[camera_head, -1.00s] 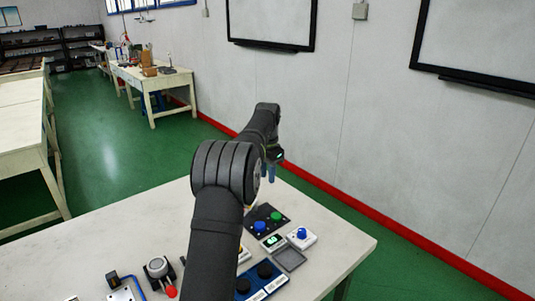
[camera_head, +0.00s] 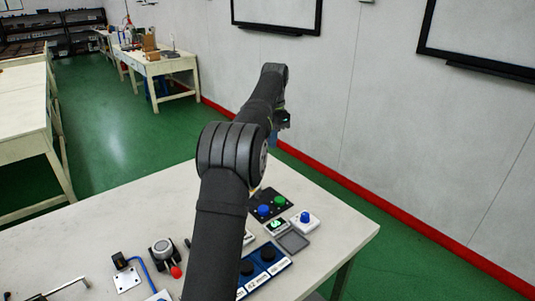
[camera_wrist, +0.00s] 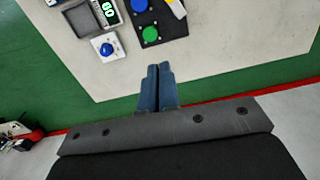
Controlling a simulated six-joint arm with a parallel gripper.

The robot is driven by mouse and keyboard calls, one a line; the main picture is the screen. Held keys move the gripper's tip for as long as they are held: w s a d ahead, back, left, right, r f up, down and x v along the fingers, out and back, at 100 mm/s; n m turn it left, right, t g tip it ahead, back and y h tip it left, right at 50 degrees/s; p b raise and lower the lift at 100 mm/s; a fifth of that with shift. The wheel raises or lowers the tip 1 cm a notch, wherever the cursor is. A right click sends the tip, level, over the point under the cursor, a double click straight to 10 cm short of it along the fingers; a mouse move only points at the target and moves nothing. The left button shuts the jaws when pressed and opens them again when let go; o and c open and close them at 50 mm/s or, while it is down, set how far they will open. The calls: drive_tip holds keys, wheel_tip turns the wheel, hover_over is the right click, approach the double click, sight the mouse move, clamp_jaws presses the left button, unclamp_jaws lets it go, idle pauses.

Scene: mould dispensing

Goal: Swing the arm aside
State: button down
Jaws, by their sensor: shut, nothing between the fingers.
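My gripper (camera_wrist: 158,88) is shut and empty in the wrist view, its two blue fingers pressed together. In that view it points over the table's edge, with green floor behind it. In the head view my arm reaches away across the table, and the gripper (camera_head: 273,136) hangs high beyond the table's far side, partly hidden by the arm. The white table (camera_head: 334,232) carries a black panel (camera_head: 268,206) with a blue and a green button. A white box with a blue button (camera_head: 305,222) stands beside it.
A grey tray (camera_head: 293,241), a small green display (camera_head: 276,225) and a blue mould block (camera_head: 262,268) lie right of my arm. A knob device with a red part (camera_head: 163,250) and a metal plate (camera_head: 127,279) lie left. A wall (camera_head: 380,90) stands behind.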

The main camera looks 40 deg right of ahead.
drive_tip(key=s+a+f+m+t+y, duration=0.3)
drive_tip(key=s+f+m+t, duration=0.5)
drive_tip(key=s+f+m, duration=0.4)
drive_tip(key=shift+m, duration=0.7)
drive_tip(key=x, duration=1)
drive_tip(key=shift+w+d+r, duration=0.15)
drive_tip(key=shift+w+r, duration=0.05)
drive_tip(key=shift+w, duration=0.1)
drive_tip(key=shift+w+a, duration=0.25)
drive_tip(key=shift+w, duration=0.35)
drive_tip(key=shift+w+a, duration=0.2)
drive_tip(key=shift+w, duration=0.4)
drive_tip(key=shift+w+a, duration=0.25)
drive_tip(key=shift+w, duration=0.45)
